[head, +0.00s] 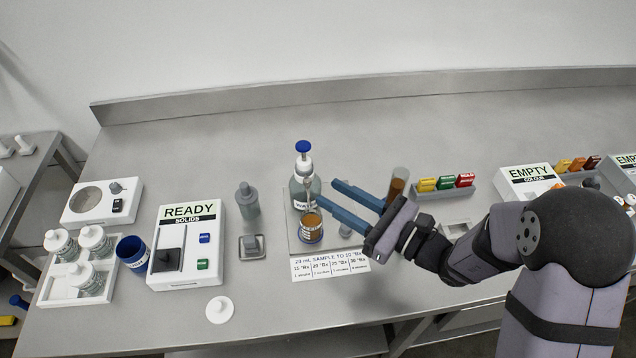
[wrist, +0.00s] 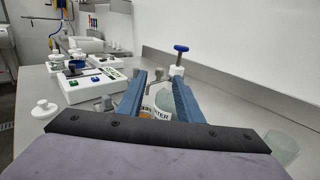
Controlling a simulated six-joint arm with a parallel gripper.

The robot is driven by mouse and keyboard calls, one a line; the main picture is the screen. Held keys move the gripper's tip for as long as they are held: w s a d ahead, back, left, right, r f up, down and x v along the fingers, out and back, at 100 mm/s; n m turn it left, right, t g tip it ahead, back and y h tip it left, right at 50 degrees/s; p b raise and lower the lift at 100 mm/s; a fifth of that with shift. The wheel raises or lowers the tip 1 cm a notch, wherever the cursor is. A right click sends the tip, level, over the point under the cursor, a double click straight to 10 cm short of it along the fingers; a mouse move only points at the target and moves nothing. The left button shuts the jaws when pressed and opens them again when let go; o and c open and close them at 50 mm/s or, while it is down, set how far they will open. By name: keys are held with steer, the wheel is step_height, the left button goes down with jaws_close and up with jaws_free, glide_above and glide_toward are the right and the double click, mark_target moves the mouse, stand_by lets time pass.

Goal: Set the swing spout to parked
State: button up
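A WATER dispenser bottle (head: 299,190) with a blue knob on top stands behind a small beaker of amber liquid (head: 311,232). A thin grey swing spout (head: 309,186) comes from its neck and points forward, seemingly over the beaker. In the wrist view the bottle (wrist: 166,103) and the spout (wrist: 154,74) show between and beyond the fingers. My gripper (head: 330,187) is open and empty, its blue fingers pointing left toward the bottle from its right side. I cannot tell whether a finger touches the spout. The fingers also show apart in the wrist view (wrist: 157,88).
A second amber glass (head: 398,184) stands just behind my gripper. An instruction card (head: 330,265) lies in front of the beaker. A grey bottle (head: 247,201) and a READY box (head: 186,240) stand left. The bench behind the dispenser is clear.

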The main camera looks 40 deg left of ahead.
mark_target(310, 182)
steer(key=shift+a+p, duration=0.7)
steer(key=shift+a, duration=1.85)
jaws_close()
